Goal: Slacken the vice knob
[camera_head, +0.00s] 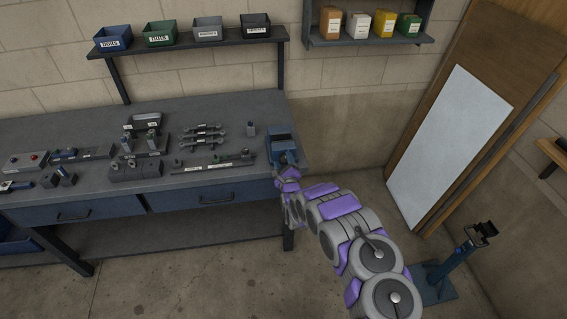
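A blue vice (282,144) sits on the right end of the grey workbench (240,102). Its front jaw and handle area face me at the bench's front right corner. My grey and purple arm reaches in from the lower right. My gripper (287,172) is at the front of the vice, close to or against it. The vice knob is hidden or too small to make out behind my gripper. I cannot see the fingertips clearly, so I cannot tell whether they are open, shut or touching the knob.
Several tools and blocks lie on the bench left of the vice, including a row of wrenches (203,132). Labelled bins (160,33) stand on the shelf above. A blue stand (452,262) stands at the right. The floor in front (180,280) is clear.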

